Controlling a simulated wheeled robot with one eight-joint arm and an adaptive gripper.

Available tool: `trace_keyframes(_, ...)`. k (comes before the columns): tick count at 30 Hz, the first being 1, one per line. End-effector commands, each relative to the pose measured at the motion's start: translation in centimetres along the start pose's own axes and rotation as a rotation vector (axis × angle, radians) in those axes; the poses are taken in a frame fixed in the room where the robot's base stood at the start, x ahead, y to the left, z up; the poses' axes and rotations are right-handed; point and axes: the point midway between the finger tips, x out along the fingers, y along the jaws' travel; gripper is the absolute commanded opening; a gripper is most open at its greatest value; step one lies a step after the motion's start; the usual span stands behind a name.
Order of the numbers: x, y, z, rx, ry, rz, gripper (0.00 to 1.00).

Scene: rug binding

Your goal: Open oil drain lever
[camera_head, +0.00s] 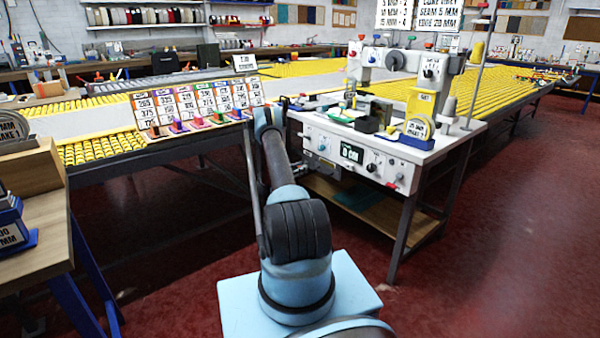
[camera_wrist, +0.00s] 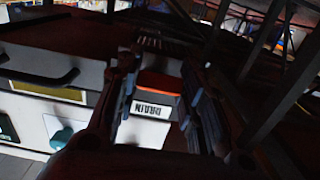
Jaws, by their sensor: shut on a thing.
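In the wrist view my gripper (camera_wrist: 160,70) has one dark finger on each side of a red-orange bar, which appears to be the oil drain lever (camera_wrist: 160,84). It is shut on this lever; the contact points are dark and hard to make out. A white label reading DRAIN (camera_wrist: 152,109) lies just below the bar in that view. In the head view my arm reaches to the left end of the sewing machine table (camera_head: 408,179). My gripper and the lever are hidden behind the arm there.
A dark handle (camera_wrist: 45,82) and a teal knob (camera_wrist: 62,136) are left of my fingers in the wrist view. Dark table struts (camera_wrist: 265,65) cross the right side. A sign board (camera_head: 198,103) stands left of the table. Red floor is open at the right.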

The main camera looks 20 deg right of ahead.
Motion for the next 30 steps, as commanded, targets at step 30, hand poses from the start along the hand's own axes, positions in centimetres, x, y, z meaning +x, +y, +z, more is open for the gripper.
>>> trace_keyframes(30, -0.2, -0.1, -4.1, 0.002, -0.783, -0.002, 0.12)
